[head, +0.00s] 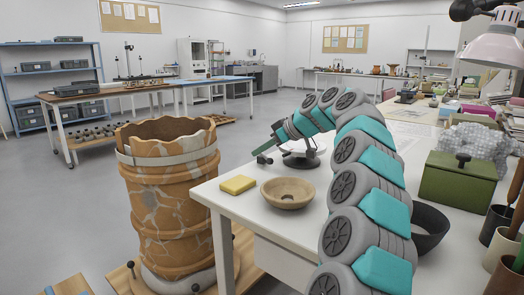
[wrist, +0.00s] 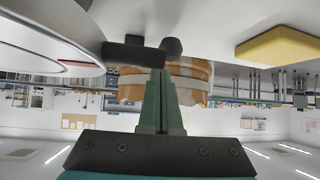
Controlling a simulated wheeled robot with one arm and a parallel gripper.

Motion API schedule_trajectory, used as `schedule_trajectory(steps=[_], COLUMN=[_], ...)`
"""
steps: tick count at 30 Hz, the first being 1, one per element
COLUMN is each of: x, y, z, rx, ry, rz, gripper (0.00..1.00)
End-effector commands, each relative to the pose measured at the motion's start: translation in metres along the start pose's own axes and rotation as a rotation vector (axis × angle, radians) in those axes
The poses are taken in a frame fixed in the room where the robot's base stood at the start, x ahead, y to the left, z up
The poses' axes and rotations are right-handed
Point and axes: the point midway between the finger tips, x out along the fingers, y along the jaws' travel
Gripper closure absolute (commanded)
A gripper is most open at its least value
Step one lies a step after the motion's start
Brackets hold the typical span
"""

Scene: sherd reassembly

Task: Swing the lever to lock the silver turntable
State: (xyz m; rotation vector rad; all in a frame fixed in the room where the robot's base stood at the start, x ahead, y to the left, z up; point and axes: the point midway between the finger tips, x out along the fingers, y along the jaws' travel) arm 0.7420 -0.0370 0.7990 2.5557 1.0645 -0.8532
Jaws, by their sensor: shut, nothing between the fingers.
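The silver turntable shows at the upper left of the wrist view as a pale round disc (wrist: 45,50), upside down there. In the head view it is mostly hidden behind my arm, with a dark base (head: 302,162) showing on the white table. A black lever bar (wrist: 132,53) with a round dark knob (wrist: 171,46) sticks out beside the disc. My gripper (wrist: 160,74) has its green fingers together and empty, with the tips at the lever, between bar and knob in the picture. I cannot tell whether they touch. In the head view my gripper (head: 264,151) is above the table's far edge.
A yellow sponge (head: 238,184) and a wooden bowl (head: 287,193) lie on the white table (head: 215,193) near the turntable. A large mended clay vessel (head: 168,205) stands left of the table. A green box (head: 458,180) and a dark bowl (head: 430,225) are at the right.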

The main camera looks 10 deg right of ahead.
Motion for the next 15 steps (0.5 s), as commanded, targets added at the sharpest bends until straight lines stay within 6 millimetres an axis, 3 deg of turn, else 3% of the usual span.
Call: schedule_trajectory(steps=[8,15], x=[0.0,0.002], y=[-0.003,-0.018], z=[-0.002,-0.017], rx=[0.0,0.0], ry=[-0.001,-0.001], rz=[0.0,0.0], gripper=[1.0,1.0])
